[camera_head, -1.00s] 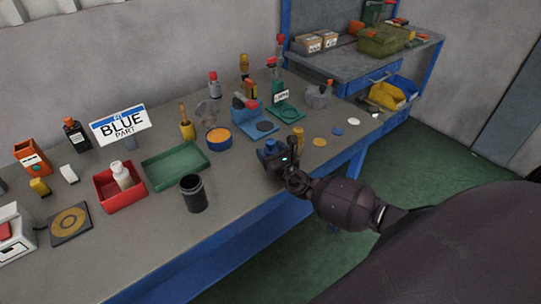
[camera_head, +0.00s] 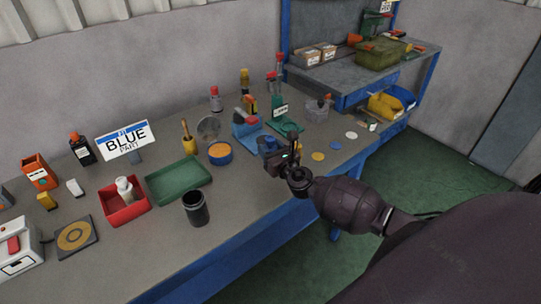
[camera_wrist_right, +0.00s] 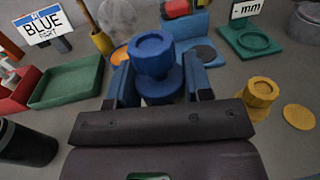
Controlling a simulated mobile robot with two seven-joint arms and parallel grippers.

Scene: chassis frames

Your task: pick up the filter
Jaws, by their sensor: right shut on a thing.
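A blue stepped round part, which I take to be the filter (camera_wrist_right: 153,62), stands between the two fingers of my right gripper (camera_wrist_right: 158,88) in the right wrist view. The gripper is shut on its wider lower part. The part's underside is hidden. My left gripper is not in view.
A yellow stepped part (camera_wrist_right: 259,94) stands right of the gripper. A blue stand (camera_head: 246,125), green tray (camera_head: 177,181), red bin (camera_head: 126,210) and black cup (camera_head: 195,209) share the grey table (camera_head: 150,245). Flat discs (camera_head: 335,144) lie to the right.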

